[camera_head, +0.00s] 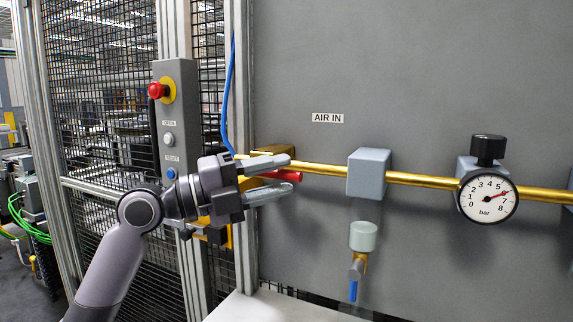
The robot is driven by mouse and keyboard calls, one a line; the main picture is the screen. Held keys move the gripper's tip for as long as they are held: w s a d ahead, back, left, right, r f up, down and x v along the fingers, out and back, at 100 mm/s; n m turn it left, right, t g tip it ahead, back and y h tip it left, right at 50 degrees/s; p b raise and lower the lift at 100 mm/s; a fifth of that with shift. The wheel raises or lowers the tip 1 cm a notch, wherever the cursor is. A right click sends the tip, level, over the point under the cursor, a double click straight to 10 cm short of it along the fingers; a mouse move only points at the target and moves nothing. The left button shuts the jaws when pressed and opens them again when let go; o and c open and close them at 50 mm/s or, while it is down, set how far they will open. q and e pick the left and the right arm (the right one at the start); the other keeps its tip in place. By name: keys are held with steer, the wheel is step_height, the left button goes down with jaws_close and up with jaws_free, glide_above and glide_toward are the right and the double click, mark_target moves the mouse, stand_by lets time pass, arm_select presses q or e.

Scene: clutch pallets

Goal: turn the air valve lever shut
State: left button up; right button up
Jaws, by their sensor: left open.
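The red valve lever (290,176) points to the right, roughly along the brass pipe (325,169). The brass valve body (273,149) shows behind my upper finger, below left of the "AIR IN" label (327,118). My left gripper (281,176) is open, with one finger above the lever and one below it. The lever's end sticks out between the fingertips; its root is hidden by the gripper. I cannot tell whether a finger touches it. My right gripper is not in view.
A pressure gauge (487,197) with a black knob (488,149) sits on the pipe at right, its needle near 7 bar. A grey block (369,174) and a hanging bowl (363,236) are mid-panel. A button box with a red stop button (156,90) stands left. A blue hose (228,95) runs nearby.

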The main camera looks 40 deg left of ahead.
arm_select(q)
steer(key=shift+p+x, duration=0.35)
steer(key=shift+x, duration=0.75)
jaws_close()
steer(key=shift+f, duration=0.1)
